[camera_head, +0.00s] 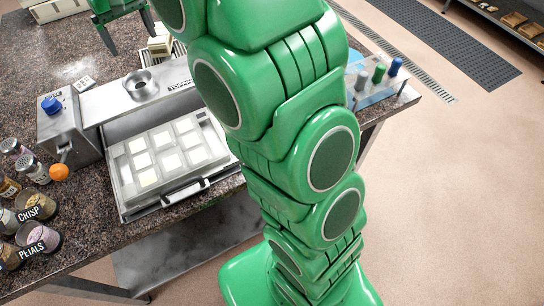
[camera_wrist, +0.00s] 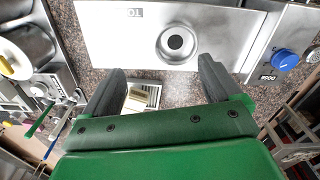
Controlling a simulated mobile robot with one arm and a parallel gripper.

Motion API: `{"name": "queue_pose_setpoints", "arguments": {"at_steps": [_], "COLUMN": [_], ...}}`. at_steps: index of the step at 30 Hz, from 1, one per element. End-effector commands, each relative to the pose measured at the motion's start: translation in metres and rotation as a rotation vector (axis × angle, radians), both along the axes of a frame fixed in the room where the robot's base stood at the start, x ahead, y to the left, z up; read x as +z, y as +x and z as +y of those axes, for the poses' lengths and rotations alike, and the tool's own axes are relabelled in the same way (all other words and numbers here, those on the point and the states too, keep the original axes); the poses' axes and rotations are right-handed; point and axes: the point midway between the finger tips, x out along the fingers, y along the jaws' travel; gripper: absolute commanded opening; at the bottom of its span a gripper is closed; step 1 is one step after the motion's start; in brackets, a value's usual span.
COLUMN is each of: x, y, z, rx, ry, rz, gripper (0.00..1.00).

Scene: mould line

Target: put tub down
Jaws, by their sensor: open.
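My gripper (camera_head: 128,34) is over the far left of the granite counter in the head view. Its two dark fingers (camera_wrist: 160,82) are spread and empty in the wrist view. Tubs with dark labels stand at the counter's left: one reads CRISP (camera_head: 36,206), one reads PETALS (camera_head: 39,239). They are well apart from my gripper. A steel plate marked TOPPING (camera_head: 108,104) has a round cup-like opening (camera_head: 139,84); the opening (camera_wrist: 176,43) also shows in the wrist view. No tub can be made out between the fingers.
A mould tray (camera_head: 125,180) with several pale squares sits below the plate. A steel box with a blue knob (camera_head: 51,105) stands left; the knob (camera_wrist: 285,60) is at right in the wrist view. My arm hides the centre.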

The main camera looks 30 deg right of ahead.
Motion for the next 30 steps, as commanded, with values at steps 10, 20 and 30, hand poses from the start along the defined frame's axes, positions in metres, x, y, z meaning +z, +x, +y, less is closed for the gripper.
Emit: {"name": "queue_pose_setpoints", "arguments": {"at_steps": [10,20,30], "x": [0.005,-0.002,-0.022], "y": [-0.088,-0.177,-0.275], "z": [-0.050,-0.087,-0.116], "rx": [-0.053,-0.103,-0.155], "ry": [-0.009,-0.015,-0.021], "rz": [0.040,0.078,0.120], "gripper": [0.91,0.91,0.91]}}
